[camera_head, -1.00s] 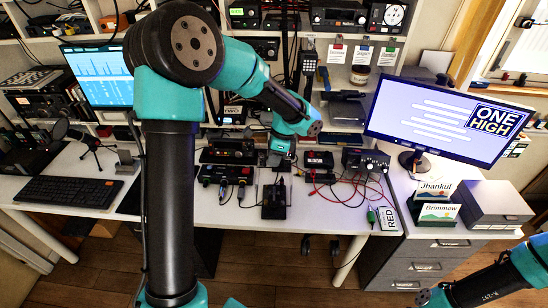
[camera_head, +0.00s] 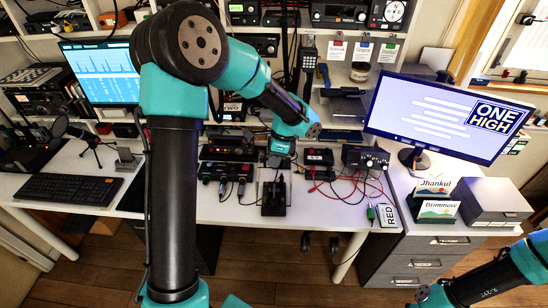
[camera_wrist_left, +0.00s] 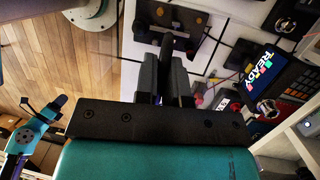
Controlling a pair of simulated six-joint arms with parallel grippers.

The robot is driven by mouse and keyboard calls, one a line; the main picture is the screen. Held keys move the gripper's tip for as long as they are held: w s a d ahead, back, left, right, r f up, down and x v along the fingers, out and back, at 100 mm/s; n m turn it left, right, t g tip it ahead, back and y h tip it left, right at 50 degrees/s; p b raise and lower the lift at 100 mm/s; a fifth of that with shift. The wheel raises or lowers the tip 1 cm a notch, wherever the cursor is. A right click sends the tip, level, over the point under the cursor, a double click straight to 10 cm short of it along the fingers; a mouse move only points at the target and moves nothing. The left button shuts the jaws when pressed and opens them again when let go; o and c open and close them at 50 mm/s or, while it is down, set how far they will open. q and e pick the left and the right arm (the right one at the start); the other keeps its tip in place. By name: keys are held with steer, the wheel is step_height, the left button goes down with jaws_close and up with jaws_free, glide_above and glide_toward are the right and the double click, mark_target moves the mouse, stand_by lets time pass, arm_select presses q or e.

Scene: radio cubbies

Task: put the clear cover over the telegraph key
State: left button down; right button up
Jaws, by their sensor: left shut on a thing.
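The telegraph key (camera_head: 274,198) is a dark device on a black base near the front of the white desk. It shows at the top of the left wrist view (camera_wrist_left: 190,22) with brass-coloured parts. My left gripper (camera_head: 279,163) is just behind the key in the head view. In the left wrist view its fingers (camera_wrist_left: 166,62) are closed around a dark upright piece, which looks like the clear cover's handle. The cover's see-through walls are hard to make out; thin dark lines show near the key. I cannot tell whether it touches the key. My right gripper's jaws do not show clearly.
A radio set (camera_head: 228,172) stands left of the key, and a grey power box (camera_head: 366,158) with red and black leads stands to the right. A keyboard (camera_head: 68,190) is far left.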

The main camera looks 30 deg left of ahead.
arm_select(q)
steer(key=shift+f, duration=4.25)
steer(key=c, duration=1.1)
jaws_free()
steer(key=v, duration=1.7)
steer(key=shift+d, duration=0.15)
